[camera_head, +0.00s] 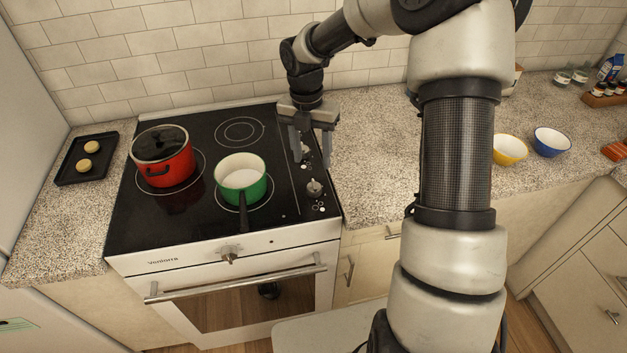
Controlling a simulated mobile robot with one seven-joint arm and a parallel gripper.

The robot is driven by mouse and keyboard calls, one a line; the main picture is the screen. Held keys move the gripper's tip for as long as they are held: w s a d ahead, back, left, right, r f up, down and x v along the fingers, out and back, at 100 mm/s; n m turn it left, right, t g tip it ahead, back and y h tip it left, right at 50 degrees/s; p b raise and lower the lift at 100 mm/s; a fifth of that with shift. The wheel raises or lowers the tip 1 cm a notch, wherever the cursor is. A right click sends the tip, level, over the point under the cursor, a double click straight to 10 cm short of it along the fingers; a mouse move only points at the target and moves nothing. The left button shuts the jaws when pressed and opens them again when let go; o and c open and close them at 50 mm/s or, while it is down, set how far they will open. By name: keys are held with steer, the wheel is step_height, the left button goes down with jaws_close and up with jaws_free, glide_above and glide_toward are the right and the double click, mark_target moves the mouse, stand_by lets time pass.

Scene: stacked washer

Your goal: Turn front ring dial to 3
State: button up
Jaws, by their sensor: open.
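The black glass cooktop (180,218) has a column of dials along its right edge. A front dial (314,187) with a metallic knob shows near the right front corner, with small white marks beside it. Another dial (304,150) sits behind it, partly hidden by my gripper. My gripper (312,158) points down over the right side of the cooktop, at the rear dial, with its fingers apart and nothing seen between them. The front dial is in front of my gripper and apart from it. The dial's number setting is too small to read.
A red pot (170,174) with a dark lid and a green pan (243,182) stand on the cooktop. An oven knob (229,254) is on the front panel. A black tray (70,173) is at left. Bowls (510,150) stand on the right counter. My arm crosses the right side.

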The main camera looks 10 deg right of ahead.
mark_target(314, 182)
steer(key=f, duration=0.9)
steer(key=shift+s+d+f, duration=0.15)
steer(key=shift+d+f, duration=0.05)
steer(key=c, duration=1)
steer(key=shift+c, duration=0.2)
